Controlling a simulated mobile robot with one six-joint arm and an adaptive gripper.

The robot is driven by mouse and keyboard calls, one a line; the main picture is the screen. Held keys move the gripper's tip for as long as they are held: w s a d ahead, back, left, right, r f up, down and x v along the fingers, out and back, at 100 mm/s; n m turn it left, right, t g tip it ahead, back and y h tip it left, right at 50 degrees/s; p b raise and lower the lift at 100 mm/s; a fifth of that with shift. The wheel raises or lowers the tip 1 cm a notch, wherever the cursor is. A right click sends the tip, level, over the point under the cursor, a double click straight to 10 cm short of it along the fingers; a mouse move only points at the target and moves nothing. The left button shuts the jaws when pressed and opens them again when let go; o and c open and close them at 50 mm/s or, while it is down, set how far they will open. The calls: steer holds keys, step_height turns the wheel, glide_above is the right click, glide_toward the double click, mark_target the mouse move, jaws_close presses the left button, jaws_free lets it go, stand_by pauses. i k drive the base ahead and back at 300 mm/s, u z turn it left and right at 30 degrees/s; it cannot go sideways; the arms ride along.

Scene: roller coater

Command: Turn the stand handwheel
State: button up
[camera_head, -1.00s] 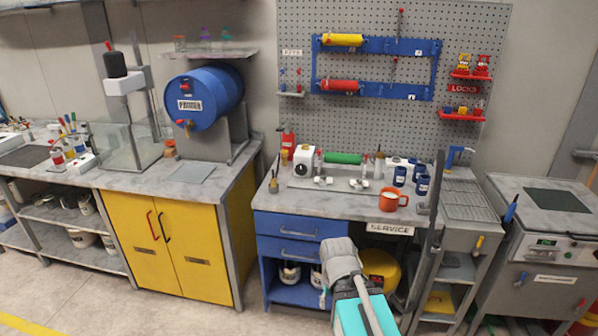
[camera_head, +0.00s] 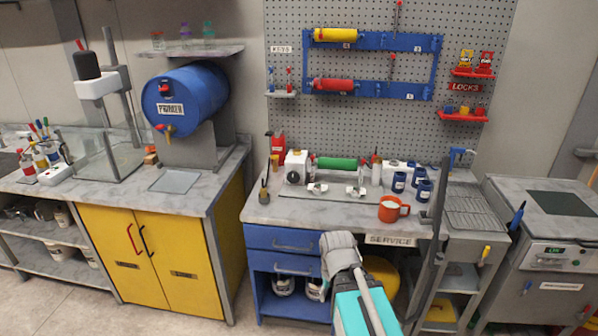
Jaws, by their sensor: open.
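A stand with a grey column (camera_head: 117,75) rises at the left, on the bench above the yellow cabinet. It carries a white block (camera_head: 94,86) with a black motor-like top (camera_head: 86,64), and a small red tip (camera_head: 80,44) shows above that. I cannot make out a handwheel clearly on this stand. My gripper (camera_head: 338,250), grey at the end of my turquoise arm link, is low in the middle, in front of the blue drawers and far from the stand. It looks empty; its fingertips are too small to separate clearly.
A clear-walled box (camera_head: 105,157) stands around the stand's foot. A blue drum (camera_head: 184,98) on a grey cradle is to its right. The floor in front is clear.

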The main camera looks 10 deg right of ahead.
mark_target(293, 177)
steer(key=u, duration=0.05)
steer(key=i, duration=1.1)
steer(key=u, duration=0.05)
